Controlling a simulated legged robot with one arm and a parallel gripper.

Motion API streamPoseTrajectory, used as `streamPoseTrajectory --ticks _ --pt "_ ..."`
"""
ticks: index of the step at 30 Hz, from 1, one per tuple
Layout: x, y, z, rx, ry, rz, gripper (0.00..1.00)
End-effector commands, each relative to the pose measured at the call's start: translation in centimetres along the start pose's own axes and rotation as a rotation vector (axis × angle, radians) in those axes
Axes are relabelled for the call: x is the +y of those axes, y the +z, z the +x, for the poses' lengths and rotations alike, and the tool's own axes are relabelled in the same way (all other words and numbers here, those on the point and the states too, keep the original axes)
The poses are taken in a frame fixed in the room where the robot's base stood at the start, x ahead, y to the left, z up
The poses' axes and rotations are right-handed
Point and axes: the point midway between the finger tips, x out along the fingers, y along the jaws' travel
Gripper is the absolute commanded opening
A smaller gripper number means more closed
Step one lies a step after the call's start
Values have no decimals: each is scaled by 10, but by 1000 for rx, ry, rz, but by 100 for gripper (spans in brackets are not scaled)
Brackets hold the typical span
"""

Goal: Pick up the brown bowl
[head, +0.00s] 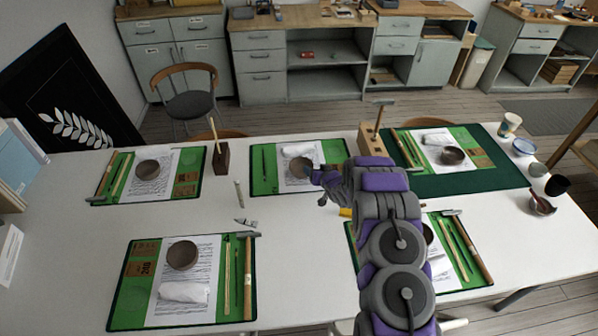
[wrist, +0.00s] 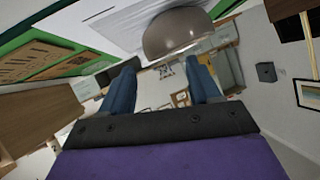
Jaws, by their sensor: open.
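Several brown bowls stand on the mats. The one closest to my gripper is the brown bowl (head: 299,165) on the middle back mat (head: 264,183); the arm's end partly covers that mat. A brown bowl (wrist: 178,34) also shows in the wrist view, just beyond the fingertips. My gripper (head: 318,178) is beside the middle back bowl, at its right. In the wrist view my gripper (wrist: 163,68) has its two blue fingers apart, with nothing between them. I cannot tell whether a finger touches the bowl. Other brown bowls are at back left (head: 147,169), front left (head: 183,254) and back right (head: 452,155).
A wooden block with a stick (head: 221,158) stands left of the middle mat, and another block (head: 371,140) stands behind my arm. Small tools (head: 245,221) lie on the white table (head: 290,270). Cups (head: 510,124) stand at the right edge. The table's centre front is clear.

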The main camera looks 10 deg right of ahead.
Motion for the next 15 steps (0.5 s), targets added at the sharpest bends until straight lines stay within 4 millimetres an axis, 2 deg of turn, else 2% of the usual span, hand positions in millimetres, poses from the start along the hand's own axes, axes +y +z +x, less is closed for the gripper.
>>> streamPoseTrajectory --ticks 6,15 --pt "4 1 24 1 -1 2 62" --pt "-2 3 38 -2 2 -1 62"
